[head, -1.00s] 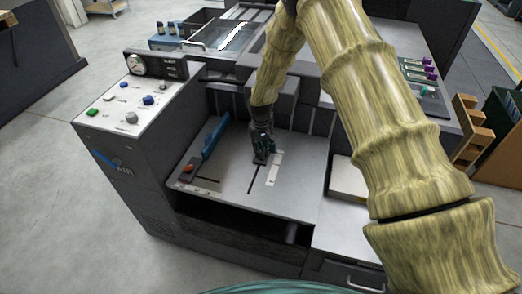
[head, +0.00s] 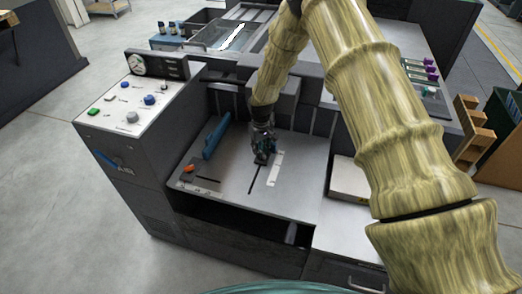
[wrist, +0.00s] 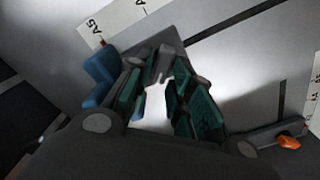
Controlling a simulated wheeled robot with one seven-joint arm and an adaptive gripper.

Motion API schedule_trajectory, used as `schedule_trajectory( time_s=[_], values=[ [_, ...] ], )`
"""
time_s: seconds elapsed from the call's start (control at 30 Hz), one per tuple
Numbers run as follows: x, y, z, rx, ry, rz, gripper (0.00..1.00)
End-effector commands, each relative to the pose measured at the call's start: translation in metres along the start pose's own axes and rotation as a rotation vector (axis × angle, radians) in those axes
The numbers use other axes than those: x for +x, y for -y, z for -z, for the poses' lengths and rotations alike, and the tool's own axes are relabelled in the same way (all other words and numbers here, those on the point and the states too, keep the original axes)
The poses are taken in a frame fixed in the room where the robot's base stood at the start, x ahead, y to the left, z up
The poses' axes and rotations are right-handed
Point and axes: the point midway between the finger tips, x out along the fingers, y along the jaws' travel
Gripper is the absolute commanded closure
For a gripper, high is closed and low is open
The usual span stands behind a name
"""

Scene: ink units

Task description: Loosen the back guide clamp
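My gripper (head: 262,160) is low over the grey machine bed (head: 225,180), beside a white scale strip (head: 273,168). In the wrist view, its teal fingers (wrist: 160,85) stand apart, with a bright gap between them. A small grey upright part (wrist: 163,64) shows between the fingertips, probably part of the back guide clamp. I cannot tell whether the fingers touch it. A blue piece (wrist: 98,76) is just left of the fingers. In the head view, my gripper hides most of the clamp.
A control panel (head: 132,100) rises at the left. The front bed is clear.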

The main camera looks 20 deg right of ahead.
Motion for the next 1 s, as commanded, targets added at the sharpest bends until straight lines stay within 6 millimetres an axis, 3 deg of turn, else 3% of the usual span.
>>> schedule_trajectory(
  time_s=[0.27, 0.43, 1.0],
  values=[
    [0.0, 0.0, -0.001, 0.001, 0.002, 0.0, 0.77],
    [-0.012, 0.0, -0.001, 0.001, 0.002, 0.0, 0.77],
    [-0.104, 0.0, 0.0, 0.0, 0.0, 0.0, 0.77]
  ],
)
